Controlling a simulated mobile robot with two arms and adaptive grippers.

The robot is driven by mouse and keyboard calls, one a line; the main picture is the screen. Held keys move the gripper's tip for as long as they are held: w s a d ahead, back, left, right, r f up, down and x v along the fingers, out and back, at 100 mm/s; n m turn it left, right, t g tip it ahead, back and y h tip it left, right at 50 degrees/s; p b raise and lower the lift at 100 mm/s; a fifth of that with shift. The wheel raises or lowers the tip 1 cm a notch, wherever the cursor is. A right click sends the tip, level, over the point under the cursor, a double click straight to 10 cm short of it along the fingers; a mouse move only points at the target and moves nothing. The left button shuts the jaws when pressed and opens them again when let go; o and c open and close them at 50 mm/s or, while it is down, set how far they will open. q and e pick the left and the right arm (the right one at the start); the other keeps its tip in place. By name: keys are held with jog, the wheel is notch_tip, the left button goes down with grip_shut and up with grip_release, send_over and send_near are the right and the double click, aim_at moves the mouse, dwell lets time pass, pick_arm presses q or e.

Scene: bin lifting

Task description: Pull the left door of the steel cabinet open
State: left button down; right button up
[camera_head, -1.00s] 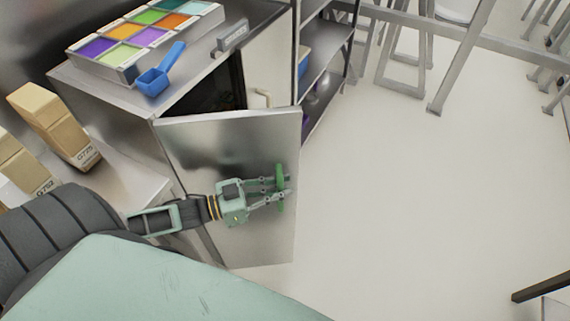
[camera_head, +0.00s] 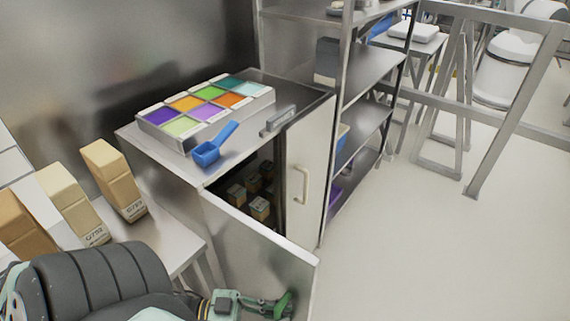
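The steel cabinet (camera_head: 165,158) stands in the middle left. Its left door (camera_head: 262,250) is swung outward, with its lower part cut off by the bottom edge. The cabinet interior shows through the gap, with several small boxes (camera_head: 260,208) inside. The right door (camera_head: 308,175) looks pale and has a beige handle. My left gripper (camera_head: 280,304) is at the bottom edge against the left door's face, near its free edge. My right gripper is out of view.
On the cabinet top are a tray of coloured compartments (camera_head: 141,121), a blue scoop (camera_head: 207,154) and a small grey block (camera_head: 278,121). Tan packages (camera_head: 112,180) stand on a lower surface at left. A metal shelf (camera_head: 372,70) adjoins the cabinet.

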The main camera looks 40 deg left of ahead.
aim_at(277, 308)
pick_arm(q)
jog(key=shift+w+a, duration=0.1)
jog(key=shift+a, duration=0.05)
jog(key=c, duration=1.7)
grip_release()
jog(key=shift+a, duration=0.1)
jog(key=shift+r, duration=0.15)
notch_tip(277, 308, up, 10)
jog(key=shift+f, duration=0.15)
